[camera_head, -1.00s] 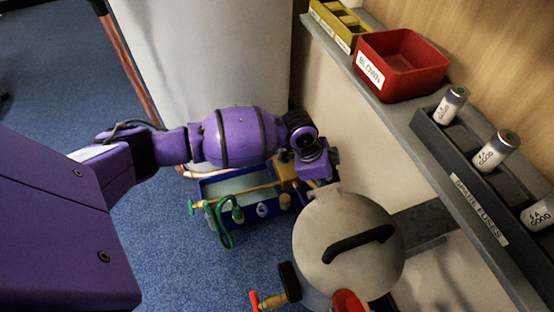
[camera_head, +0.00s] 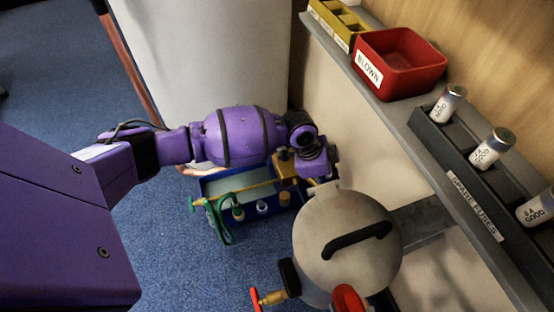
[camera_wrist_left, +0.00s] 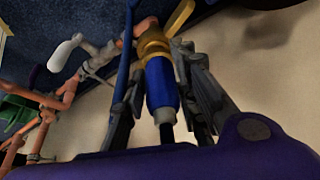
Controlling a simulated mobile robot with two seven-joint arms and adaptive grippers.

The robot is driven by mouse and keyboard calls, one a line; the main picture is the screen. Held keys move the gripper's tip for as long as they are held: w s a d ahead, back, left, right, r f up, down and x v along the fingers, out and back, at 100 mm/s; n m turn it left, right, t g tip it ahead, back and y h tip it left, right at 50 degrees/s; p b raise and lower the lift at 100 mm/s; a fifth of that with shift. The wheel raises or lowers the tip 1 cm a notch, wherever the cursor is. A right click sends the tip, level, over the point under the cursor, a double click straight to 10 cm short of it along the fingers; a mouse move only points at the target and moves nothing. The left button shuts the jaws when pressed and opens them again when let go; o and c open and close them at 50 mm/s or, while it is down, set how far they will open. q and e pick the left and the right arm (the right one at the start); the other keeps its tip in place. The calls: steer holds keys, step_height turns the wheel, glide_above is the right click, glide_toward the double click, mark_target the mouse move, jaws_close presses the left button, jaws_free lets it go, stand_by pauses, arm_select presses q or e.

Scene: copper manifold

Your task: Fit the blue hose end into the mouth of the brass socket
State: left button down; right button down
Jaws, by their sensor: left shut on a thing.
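My left gripper (camera_wrist_left: 160,72) is shut on the blue hose end (camera_wrist_left: 160,85), one dark finger on each side of it. The hose end is a blue sleeve with a grey collar at its near end. The brass socket (camera_wrist_left: 152,45) is at the sleeve's far end, in line with it. I cannot tell whether the blue end only meets the mouth or sits inside it. In the head view my left wrist (camera_head: 312,160) is beside a brass block (camera_head: 285,165), and it hides the fingers, hose end and mouth. My right gripper is not in view.
A blue tray (camera_head: 268,226) with brass pipework and a green hose (camera_head: 222,225) is below my wrist. A grey tank (camera_head: 345,215) stands close in front. The shelf at right holds a red BLOWN bin (camera_head: 405,65) and a fuse rack (camera_head: 455,160). Copper-coloured pipework (camera_wrist_left: 50,115) is at left.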

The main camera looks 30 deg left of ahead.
arm_select(q)
steer(key=shift+f, duration=0.4)
steer(key=c, duration=1.3)
jaws_free()
steer(key=v, duration=1.2)
